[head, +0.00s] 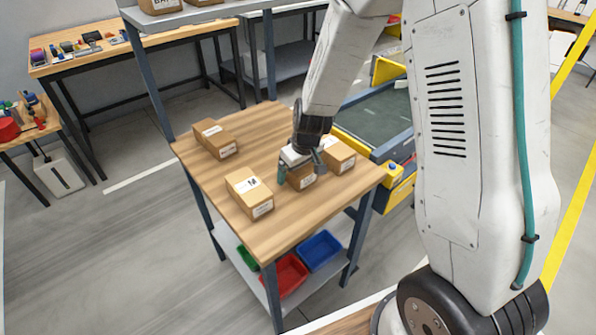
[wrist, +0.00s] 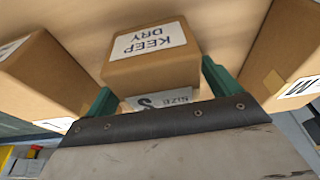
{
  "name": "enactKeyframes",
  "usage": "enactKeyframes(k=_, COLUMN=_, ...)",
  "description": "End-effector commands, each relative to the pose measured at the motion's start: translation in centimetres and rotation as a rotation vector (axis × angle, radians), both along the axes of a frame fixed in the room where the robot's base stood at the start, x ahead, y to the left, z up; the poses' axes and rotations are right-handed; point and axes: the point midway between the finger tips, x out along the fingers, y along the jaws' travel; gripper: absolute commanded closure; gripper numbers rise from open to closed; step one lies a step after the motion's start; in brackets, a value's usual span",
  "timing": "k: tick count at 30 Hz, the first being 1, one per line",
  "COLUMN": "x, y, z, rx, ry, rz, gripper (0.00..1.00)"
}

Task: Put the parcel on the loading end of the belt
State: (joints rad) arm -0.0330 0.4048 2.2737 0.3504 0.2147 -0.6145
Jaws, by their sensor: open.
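Several brown cardboard parcels sit on a wooden table (head: 270,225). My gripper (head: 301,172) is open, down at one parcel (head: 301,181) near the table's right side. In the wrist view this parcel (wrist: 150,75) has a "KEEP DRY" label and a size label with an S, and lies between the two green fingers. I cannot tell whether the fingers touch it. Another parcel (head: 340,155) stands close to its right, one (head: 249,193) to its left nearer the front, and one (head: 215,139) at the back left. The dark belt (head: 378,120) with yellow edges is behind my arm.
In the wrist view, parcels flank the gripper at left (wrist: 45,75) and right (wrist: 285,55). A red bin (head: 285,275) and a blue bin (head: 319,251) sit on the shelf below. A dark post (head: 148,75) rises at the table's back left.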

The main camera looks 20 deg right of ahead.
Motion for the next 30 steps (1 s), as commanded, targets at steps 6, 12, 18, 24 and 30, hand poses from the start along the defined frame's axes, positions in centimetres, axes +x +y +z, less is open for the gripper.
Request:
enactKeyframes(k=6, x=0.0, y=0.0, z=-0.3, rx=0.0, ry=0.001, rz=-0.001, gripper=0.11)
enactKeyframes(k=12, x=0.0, y=0.0, z=-0.4, rx=0.0, ry=0.001, rz=-0.001, gripper=0.42)
enactKeyframes(k=18, x=0.0, y=0.0, z=-0.3, rx=0.0, ry=0.0, rz=0.0, gripper=0.69)
enactKeyframes(k=24, x=0.0, y=0.0, z=-0.2, rx=0.0, ry=0.0, rz=0.0, gripper=0.69)
enactKeyframes(k=30, x=0.1, y=-0.2, z=0.8, rx=0.0, ry=-0.002, rz=-0.003, gripper=0.69)
